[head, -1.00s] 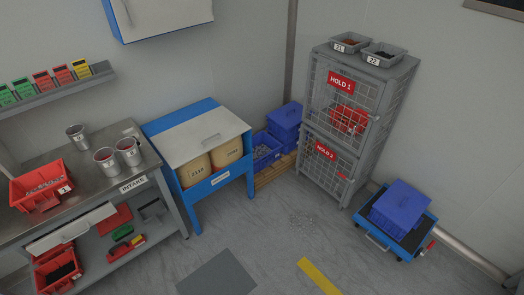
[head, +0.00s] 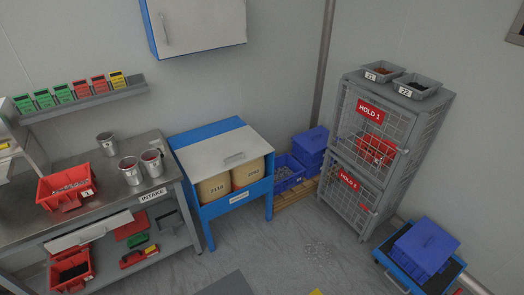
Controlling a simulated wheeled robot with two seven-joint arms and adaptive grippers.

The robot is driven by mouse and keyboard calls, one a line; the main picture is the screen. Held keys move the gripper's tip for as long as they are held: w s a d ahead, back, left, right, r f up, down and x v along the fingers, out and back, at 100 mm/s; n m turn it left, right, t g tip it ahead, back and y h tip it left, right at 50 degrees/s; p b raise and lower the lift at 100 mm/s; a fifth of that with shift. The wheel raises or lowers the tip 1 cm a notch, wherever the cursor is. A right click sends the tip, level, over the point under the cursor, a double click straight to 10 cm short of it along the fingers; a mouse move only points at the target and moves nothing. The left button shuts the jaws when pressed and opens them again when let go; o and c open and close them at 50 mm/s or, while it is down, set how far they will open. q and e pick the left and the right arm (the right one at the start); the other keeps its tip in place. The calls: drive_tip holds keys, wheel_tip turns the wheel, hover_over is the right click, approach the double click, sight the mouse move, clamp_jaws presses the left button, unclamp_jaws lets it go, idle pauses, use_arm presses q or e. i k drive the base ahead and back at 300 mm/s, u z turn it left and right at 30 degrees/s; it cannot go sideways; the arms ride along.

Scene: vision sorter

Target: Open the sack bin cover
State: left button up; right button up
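The sack bin is a blue-framed stand with a light grey cover (head: 218,150) lying sloped over its top. The cover looks closed. Below its front edge two tan sacks (head: 214,189) with printed numbers show inside the blue frame (head: 238,199). The upper parts of the sacks are hidden by the cover. Neither of my grippers is in the head view.
The steel intake bench (head: 100,184) with a red bin (head: 67,187) and metal cups stands left of the sack bin. Blue crates (head: 289,172) and a wire hold cage (head: 366,159) stand to its right. A blue trolley (head: 408,274) is at lower right. The floor (head: 265,245) in front is mostly clear.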

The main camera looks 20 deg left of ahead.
sight(201, 160)
drive_tip(key=z, duration=0.2)
drive_tip(key=i, duration=0.8)
drive_tip(key=u, duration=0.65)
drive_tip(key=i, duration=0.6)
drive_tip(key=u, duration=0.65)
